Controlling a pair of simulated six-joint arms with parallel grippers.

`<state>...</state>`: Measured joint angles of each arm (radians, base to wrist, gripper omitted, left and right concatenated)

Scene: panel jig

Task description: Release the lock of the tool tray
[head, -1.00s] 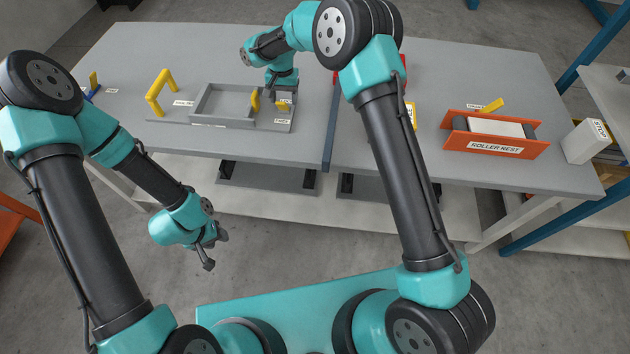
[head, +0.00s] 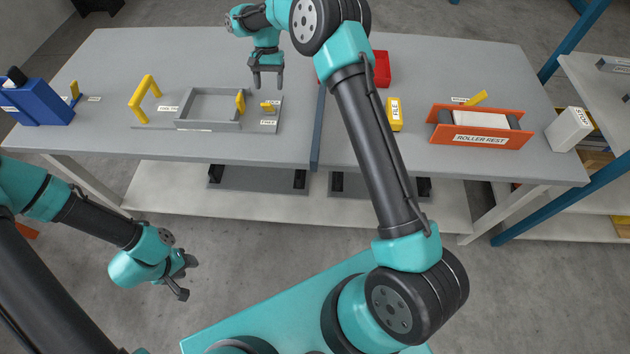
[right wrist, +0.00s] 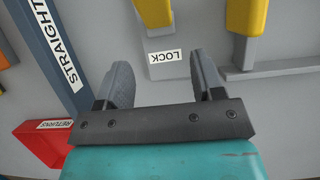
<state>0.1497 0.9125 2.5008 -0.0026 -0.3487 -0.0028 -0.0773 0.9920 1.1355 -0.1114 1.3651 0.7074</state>
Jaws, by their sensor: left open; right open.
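The tool tray (head: 208,124) is a grey open frame lying on the table at left, with a yellow arch handle (head: 143,92) at its left. A yellow upright piece (head: 240,101) stands at its right side. The small yellow lock (head: 267,106) sits right of that, by a LOCK label (head: 268,122). In the right wrist view the lock (right wrist: 155,11) is at the top edge, cut off, beyond the fingertips. My right gripper (head: 268,86) is open and empty, just behind and above the lock, apart from it. My left gripper (head: 187,278) is open and empty, in front of the table.
A blue divider (head: 318,130) lies right of the tray. A red bin (head: 381,69), a yellow box (head: 395,115) and the orange roller rest (head: 480,127) are further right. A blue box (head: 38,102) stands at far left. Table between it and the handle is mostly clear.

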